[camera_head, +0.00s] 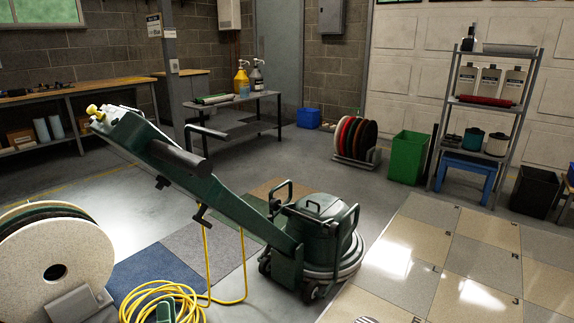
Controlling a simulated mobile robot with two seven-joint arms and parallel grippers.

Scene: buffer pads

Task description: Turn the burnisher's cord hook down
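The green burnisher (316,235) stands on the floor, its long green handle (226,203) slanting up to the left. Two small dark hook-like parts stick out from the handle's underside: an upper one (162,182) and a lower one (200,214). They are too small for me to tell which is the turning cord hook or which way it points. The yellow cord (207,262) hangs from near the lower part and lies in coils on the floor. I cannot make out my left gripper clearly. My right gripper is not in view. No gripper is seen touching the burnisher.
A large round pad stack (95,250) stands close at left. A table with bottles (242,80), a rack of pads (355,138), a green bin (409,157) and a metal shelf (484,105) stand behind. The tiled floor (459,262) at right is clear.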

